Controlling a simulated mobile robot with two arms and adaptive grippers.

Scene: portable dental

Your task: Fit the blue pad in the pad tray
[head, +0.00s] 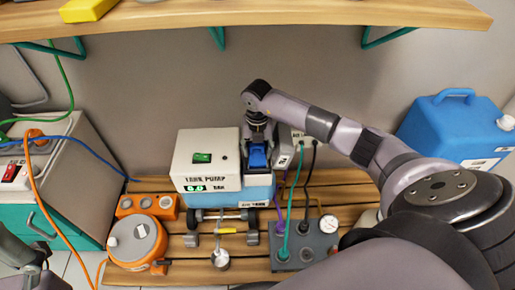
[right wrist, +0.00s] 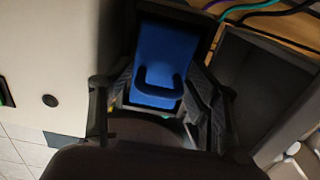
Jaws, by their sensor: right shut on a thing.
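The blue pad (head: 258,157) is at the right side of the white and blue tank pump unit. The right wrist view shows the pad (right wrist: 165,50) with a raised loop handle at its near end. A dark frame, which looks like the pad tray (right wrist: 205,35), surrounds the pad; I cannot tell whether the pad is fully seated. My right gripper (right wrist: 158,105) is shut on the pad at its handle end, and in the head view it points down from above. Dark parts at the lower left edge seem to be my left arm; its fingers are unclear.
The tank pump unit (head: 205,153) stands close on the left. A grey block with hoses and a gauge (head: 305,247) is in front right. An orange round device (head: 137,242) sits front left. A blue canister (head: 455,128) stands at the right. A shelf (head: 270,14) hangs above.

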